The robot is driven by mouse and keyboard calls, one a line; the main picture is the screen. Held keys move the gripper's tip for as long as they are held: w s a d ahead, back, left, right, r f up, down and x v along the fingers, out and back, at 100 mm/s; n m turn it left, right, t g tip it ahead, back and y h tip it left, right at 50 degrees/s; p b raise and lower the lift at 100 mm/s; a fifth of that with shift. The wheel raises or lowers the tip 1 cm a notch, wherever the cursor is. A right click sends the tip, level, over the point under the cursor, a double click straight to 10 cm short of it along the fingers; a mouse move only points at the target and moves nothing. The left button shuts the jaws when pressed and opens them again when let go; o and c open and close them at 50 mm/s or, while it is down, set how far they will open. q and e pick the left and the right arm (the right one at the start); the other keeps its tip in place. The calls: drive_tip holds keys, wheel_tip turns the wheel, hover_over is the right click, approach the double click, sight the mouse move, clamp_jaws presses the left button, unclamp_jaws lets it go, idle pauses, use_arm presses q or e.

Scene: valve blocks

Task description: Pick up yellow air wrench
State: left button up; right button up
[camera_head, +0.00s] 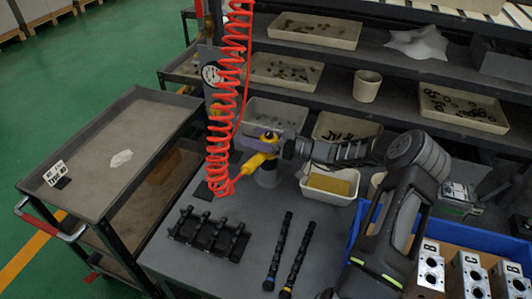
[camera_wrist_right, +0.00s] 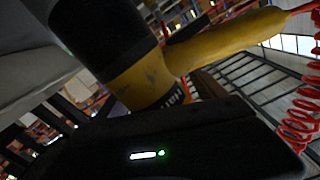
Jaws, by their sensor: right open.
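The yellow air wrench (camera_head: 257,161) stands at the back left of the work table, its yellow handle pointing down and left to the coiled red air hose. My right gripper (camera_head: 278,148) reaches in from the right and is open right at the wrench's upper body. The head view is too small to tell whether its fingers touch the wrench. In the right wrist view the wrench's yellow body (camera_wrist_right: 150,75) and dark upper part fill the near space, close above a dark part of my gripper with a green light. My left gripper is not in view.
The red hose (camera_head: 227,90) hangs beside the wrench. A black rack (camera_head: 210,236) and two dark rods (camera_head: 296,258) lie on the table. A white bin with a yellow item (camera_head: 330,184) stands right of the wrench. A blue crate (camera_head: 362,225) holds valve blocks (camera_head: 467,274). Shelves with bins stand behind.

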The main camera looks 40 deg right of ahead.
drive_tip(key=shift+c, duration=0.2)
idle(0.3)
clamp_jaws()
drive_tip(key=shift+r, duration=0.15)
idle(0.7)
